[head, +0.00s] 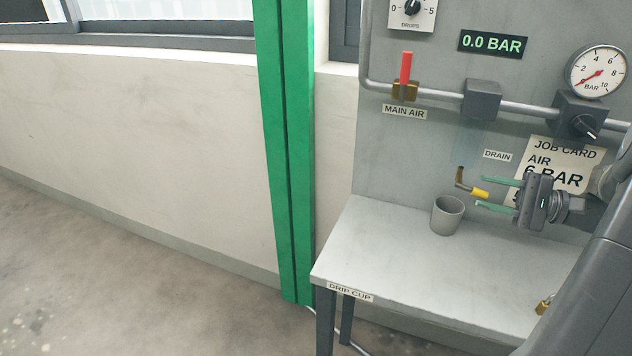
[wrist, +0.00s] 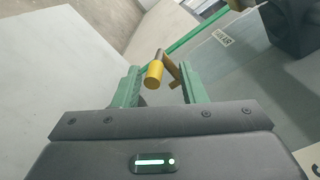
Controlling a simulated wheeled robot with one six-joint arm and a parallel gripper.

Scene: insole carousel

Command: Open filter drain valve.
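The drain valve is a small brass fitting (head: 461,179) with a yellow-tipped lever (head: 481,193), left of the DRAIN label (head: 497,155) on the grey panel. My gripper (head: 482,192) is open and points left at the lever, with its green fingers above and below the yellow tip. In the wrist view the yellow tip (wrist: 154,76) shows between the two fingers, with a gap on its left side. The brass part (wrist: 173,72) runs close to the right finger; I cannot tell whether they touch. A grey cup (head: 447,215) stands on the bench below the valve.
The pressure display (head: 492,44) reads 0.0 BAR. The red MAIN AIR handle (head: 405,68) stands upright on the pipe. A gauge (head: 596,72) and regulator knob (head: 584,126) are at upper right. A job card (head: 560,158) hangs behind my gripper. The bench's (head: 385,255) left part is clear.

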